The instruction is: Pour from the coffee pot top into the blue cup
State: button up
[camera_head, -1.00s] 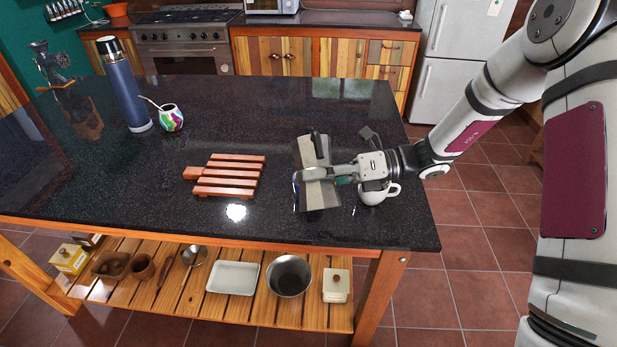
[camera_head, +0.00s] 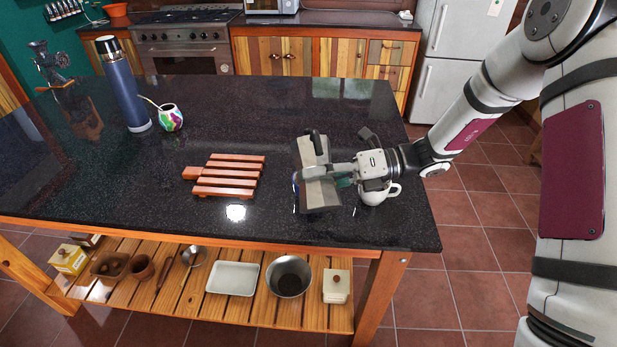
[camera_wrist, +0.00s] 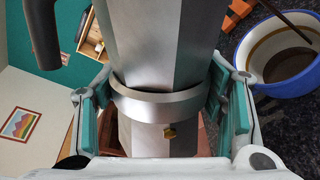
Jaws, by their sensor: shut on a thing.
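My gripper (camera_wrist: 158,115) is shut around the waist of the grey metal coffee pot (camera_wrist: 152,50), with a green pad on each side. In the head view, the pot (camera_head: 316,190) is held tilted above the right part of the counter. Its black handle (camera_wrist: 44,30) shows at the upper left in the wrist view. The blue cup (camera_wrist: 262,88), with a white rim, stands beside the pot at the right of the wrist view. Its inside looks brown and dark. In the head view only a sliver of blue shows at the pot's left edge. I cannot see any stream.
A white mug (camera_head: 379,194) stands just under and behind my gripper. A slatted wooden board (camera_head: 228,176) lies to the left. A blue flask (camera_head: 123,90) and a colourful gourd (camera_head: 170,118) stand farther back left.

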jog(key=shift+w+f+m+g, duration=0.1)
jog(key=shift+m+g, duration=0.2)
jog(key=shift+m, duration=0.7)
dwell(1.2)
jog(key=n, duration=0.1)
jog(key=n+t, duration=0.1)
jog(key=n, duration=0.1)
jog(key=shift+r+p, duration=0.35)
jog(key=shift+f+n, duration=0.1)
jog(key=shift+n, duration=0.4)
jog(key=shift+f+n+y, duration=0.3)
jog(key=shift+f+n, duration=0.2)
jog(key=shift+f, duration=0.1)
jog(key=shift+s+d+n+t+p, duration=0.1)
jog(key=shift+s+n+t+p, duration=0.25)
jog(key=shift+s+n, duration=0.4)
jog(key=shift+n, duration=0.35)
jog(key=shift+s, duration=0.1)
